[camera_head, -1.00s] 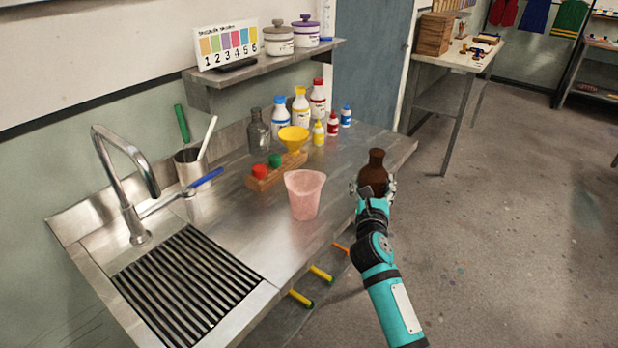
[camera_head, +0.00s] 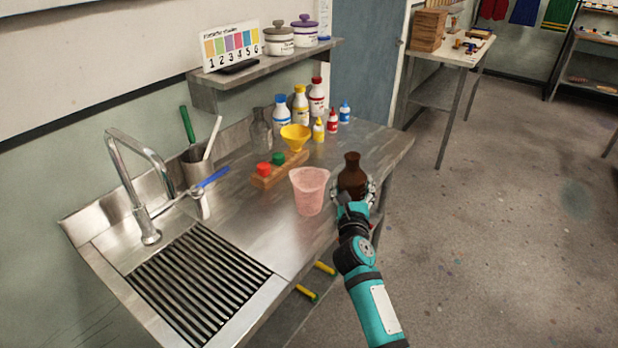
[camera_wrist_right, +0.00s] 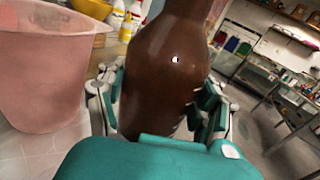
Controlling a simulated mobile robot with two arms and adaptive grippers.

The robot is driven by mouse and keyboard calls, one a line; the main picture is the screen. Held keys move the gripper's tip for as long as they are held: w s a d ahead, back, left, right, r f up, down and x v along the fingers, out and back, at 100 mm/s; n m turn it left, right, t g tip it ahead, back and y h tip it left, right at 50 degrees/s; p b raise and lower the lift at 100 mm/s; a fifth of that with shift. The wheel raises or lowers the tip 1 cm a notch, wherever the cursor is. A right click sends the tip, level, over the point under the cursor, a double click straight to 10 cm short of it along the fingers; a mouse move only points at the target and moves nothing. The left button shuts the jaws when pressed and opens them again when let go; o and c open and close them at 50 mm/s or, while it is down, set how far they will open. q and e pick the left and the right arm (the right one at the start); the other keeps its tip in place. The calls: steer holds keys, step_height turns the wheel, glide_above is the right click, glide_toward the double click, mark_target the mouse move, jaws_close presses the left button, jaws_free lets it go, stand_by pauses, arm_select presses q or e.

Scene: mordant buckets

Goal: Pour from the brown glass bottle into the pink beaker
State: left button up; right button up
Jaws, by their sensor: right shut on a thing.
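The brown glass bottle (camera_head: 352,176) is upright in my right gripper (camera_head: 353,200), just right of the pink beaker. In the right wrist view the bottle (camera_wrist_right: 165,75) fills the space between the teal fingers (camera_wrist_right: 160,105), which are shut around its body. The pink beaker (camera_head: 309,192) stands upright on the steel counter near its front edge. It also shows large at the left of the right wrist view (camera_wrist_right: 45,75). The bottle and beaker look close but apart. Whether the bottle's base touches the counter is hidden by the gripper. My left gripper is not in view.
A wooden block with red and green stoppers (camera_head: 280,170), a yellow funnel (camera_head: 295,136), a grey glass bottle (camera_head: 261,132) and several dye bottles (camera_head: 318,100) stand behind the beaker. A tap (camera_head: 140,190) and drain grid (camera_head: 195,285) are at left. Counter around the beaker is mostly clear.

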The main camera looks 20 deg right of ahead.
mark_target(350, 178)
steer(key=shift+w+r+n, duration=0.1)
steer(key=shift+r+n, duration=0.2)
steer(key=shift+n, duration=0.8)
steer(key=shift+r+n, duration=0.15)
steer(key=shift+n, duration=0.25)
steer(key=shift+a+n, duration=0.15)
steer(key=shift+n, duration=0.85)
steer(key=r+p, duration=0.1)
steer(key=r+n+p, duration=0.1)
steer(key=r+p, duration=0.1)
steer(key=shift+a+r+n+t, duration=0.15)
steer(key=shift+a+n+t, duration=0.15)
steer(key=shift+t, duration=0.1)
steer(key=shift+d+f+n, duration=0.1)
steer(key=shift+f+n, duration=0.1)
steer(key=shift+n, duration=0.3)
steer(key=shift+w+d+n, duration=0.1)
steer(key=shift+d+n, duration=0.1)
steer(key=shift+n, duration=0.2)
steer(key=shift+s, duration=0.2)
